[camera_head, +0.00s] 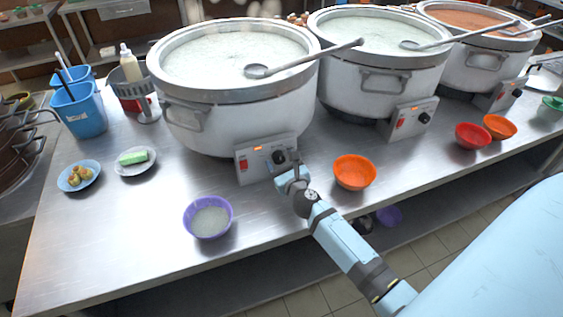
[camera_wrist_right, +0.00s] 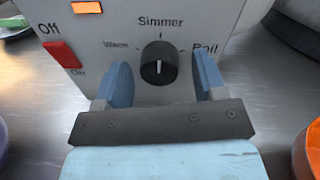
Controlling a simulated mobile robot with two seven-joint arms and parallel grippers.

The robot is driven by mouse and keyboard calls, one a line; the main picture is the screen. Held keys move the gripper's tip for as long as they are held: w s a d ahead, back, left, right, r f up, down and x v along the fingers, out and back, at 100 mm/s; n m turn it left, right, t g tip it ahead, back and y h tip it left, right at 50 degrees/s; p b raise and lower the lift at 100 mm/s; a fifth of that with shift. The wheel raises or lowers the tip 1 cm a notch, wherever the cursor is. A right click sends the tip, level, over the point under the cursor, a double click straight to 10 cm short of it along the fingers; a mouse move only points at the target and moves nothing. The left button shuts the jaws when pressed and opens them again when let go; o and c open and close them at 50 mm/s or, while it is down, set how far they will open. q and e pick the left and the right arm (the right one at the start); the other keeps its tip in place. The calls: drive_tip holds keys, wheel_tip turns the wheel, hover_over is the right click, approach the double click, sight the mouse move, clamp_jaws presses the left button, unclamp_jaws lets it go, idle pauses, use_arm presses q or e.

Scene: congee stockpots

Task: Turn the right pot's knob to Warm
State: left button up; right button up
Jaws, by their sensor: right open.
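Three big white pots stand in a row. The right pot (camera_head: 478,60) has a control box (camera_head: 500,97) with a dark knob (camera_head: 517,92), its setting too small to read. My right gripper (camera_head: 286,172) is at the left pot's control box (camera_head: 250,163) instead. In the right wrist view its open blue fingers (camera_wrist_right: 163,75) stand on both sides of the left pot's black knob (camera_wrist_right: 159,62), with visible gaps. That dial reads Warm, Simmer and Boil. The knob's pale mark looks about upright, in line with Simmer. My left gripper is out of view.
A red switch (camera_wrist_right: 62,54) and a lit orange lamp (camera_wrist_right: 87,7) are on the left pot's panel. An orange bowl (camera_head: 354,171) and a purple bowl (camera_head: 208,216) flank my right gripper. The middle pot (camera_head: 378,75) stands between the others. Red (camera_head: 473,135) and orange bowls sit before the right pot.

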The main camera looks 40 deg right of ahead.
drive_tip(key=c, duration=0.9)
